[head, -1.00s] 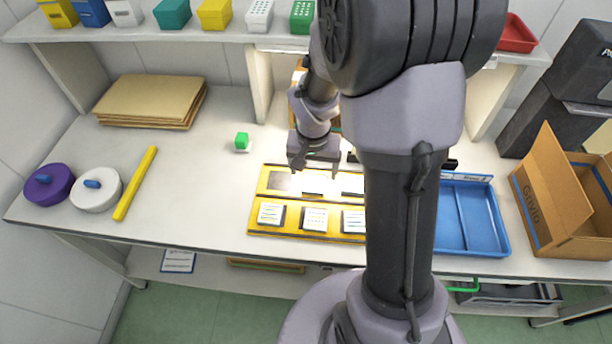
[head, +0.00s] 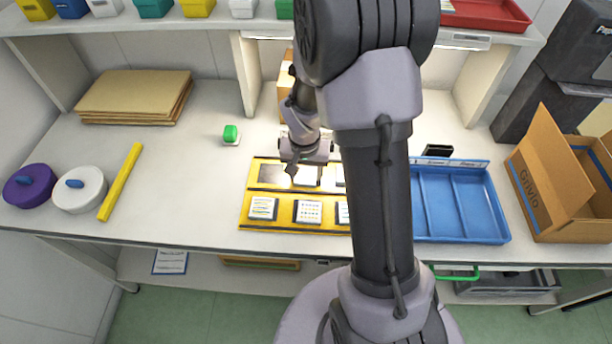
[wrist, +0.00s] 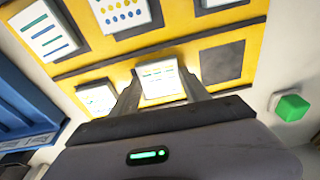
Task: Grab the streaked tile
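My gripper (wrist: 161,82) is low over the back row of a yellow tile board (head: 248,208). In the wrist view, a pale tile with green and yellow streaks (wrist: 158,76) lies between its two fingers. The fingers are close along both sides of this tile; whether they press on it is not clear. In the head view this tile (head: 305,177) is partly hidden under my gripper. A dotted tile (wrist: 125,10) and a tile with blue and green stripes (wrist: 46,30) are in the front row. Another marked tile (wrist: 97,99) is beside the gripped spot.
The board's back-left slot (wrist: 222,62) is dark and empty. A green button (head: 231,133) stands behind the board at left. A blue divided tray (head: 462,235) is at right, beside an open cardboard box (head: 550,195). A yellow stick (head: 120,183) lies at left; the tabletop between is clear.

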